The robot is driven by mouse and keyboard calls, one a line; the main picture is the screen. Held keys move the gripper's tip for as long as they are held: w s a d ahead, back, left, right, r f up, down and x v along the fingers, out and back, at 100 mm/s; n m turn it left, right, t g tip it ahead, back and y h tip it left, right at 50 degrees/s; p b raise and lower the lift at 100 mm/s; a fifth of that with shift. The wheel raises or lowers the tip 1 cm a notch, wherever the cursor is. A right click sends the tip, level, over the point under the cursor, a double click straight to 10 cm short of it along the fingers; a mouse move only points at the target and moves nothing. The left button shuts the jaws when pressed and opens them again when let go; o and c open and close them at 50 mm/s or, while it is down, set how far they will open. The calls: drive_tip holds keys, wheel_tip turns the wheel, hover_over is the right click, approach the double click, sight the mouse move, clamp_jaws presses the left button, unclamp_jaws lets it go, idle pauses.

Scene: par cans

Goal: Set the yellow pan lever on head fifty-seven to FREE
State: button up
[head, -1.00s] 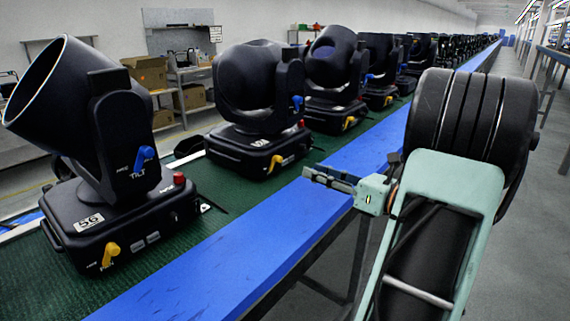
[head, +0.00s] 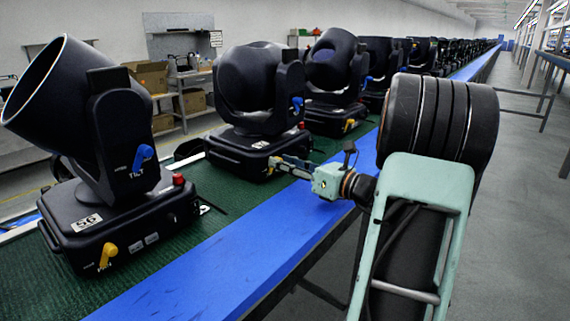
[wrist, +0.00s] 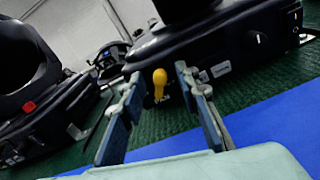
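The second moving head (head: 258,100) from the near end, just past the one labelled 56, stands on the green belt; its own label is too blurred to read. Its yellow pan lever (wrist: 159,84) shows in the wrist view, standing roughly upright with small unreadable lettering under it. In the head view the lever is mostly hidden by my fingers. My gripper (head: 279,163) is at the front of this head's base. In the wrist view my gripper (wrist: 159,76) is open, one finger to each side of the lever, with gaps; contact is not visible.
Head 56 (head: 105,225) stands nearer, left, with its own yellow lever (head: 107,256) and blue tilt lever (head: 143,157). A third head (head: 336,75) stands beyond. The blue rail (head: 215,265) runs along the belt's front. The aisle to the right is clear.

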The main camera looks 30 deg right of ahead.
sight(265, 163)
clamp_jaws()
drive_tip(key=n+b, duration=0.2)
drive_tip(key=a+n+b, duration=0.1)
drive_tip(key=n+b, duration=0.3)
drive_tip(key=shift+s+a+f, duration=0.1)
drive_tip(key=shift+s+a, duration=0.2)
drive_tip(key=shift+a, duration=0.05)
drive_tip(key=n+b, duration=0.1)
drive_tip(key=b, duration=0.1)
drive_tip(key=n+b, duration=0.2)
drive_tip(key=shift+s+a+f+n, duration=0.1)
drive_tip(key=shift+s+a+n, duration=0.05)
drive_tip(key=shift+a+n, duration=0.2)
drive_tip(key=n+b, duration=0.2)
drive_tip(key=shift+s+a+b, duration=0.1)
drive_tip(key=shift+a+b, duration=0.2)
drive_tip(key=shift+b, duration=0.1)
drive_tip(key=shift+n, duration=0.25)
unclamp_jaws()
